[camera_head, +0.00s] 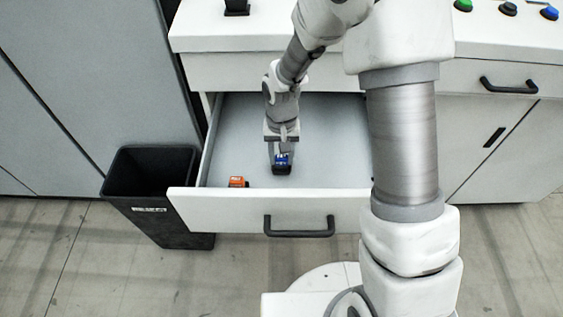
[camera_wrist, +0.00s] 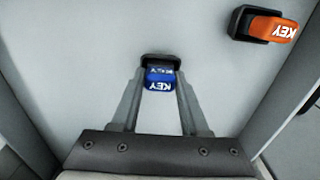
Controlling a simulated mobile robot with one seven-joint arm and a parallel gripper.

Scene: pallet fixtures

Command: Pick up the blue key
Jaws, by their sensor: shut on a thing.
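The blue key (camera_head: 282,159) is inside the open drawer (camera_head: 330,140), near its middle. In the wrist view the blue key (camera_wrist: 159,79) shows white "KEY" lettering and a black part at its far end. My gripper (camera_head: 281,165) reaches down into the drawer. In the wrist view its two fingers (camera_wrist: 160,88) stand on either side of the blue key and are shut on it. I cannot tell whether the key is touching the drawer floor.
An orange key (camera_head: 238,182) with a black part lies at the drawer's front left; it also shows in the wrist view (camera_wrist: 272,27). The drawer front (camera_head: 195,212) has a black handle. A black bin (camera_head: 150,190) stands left of the drawer. Buttons sit on the countertop at right.

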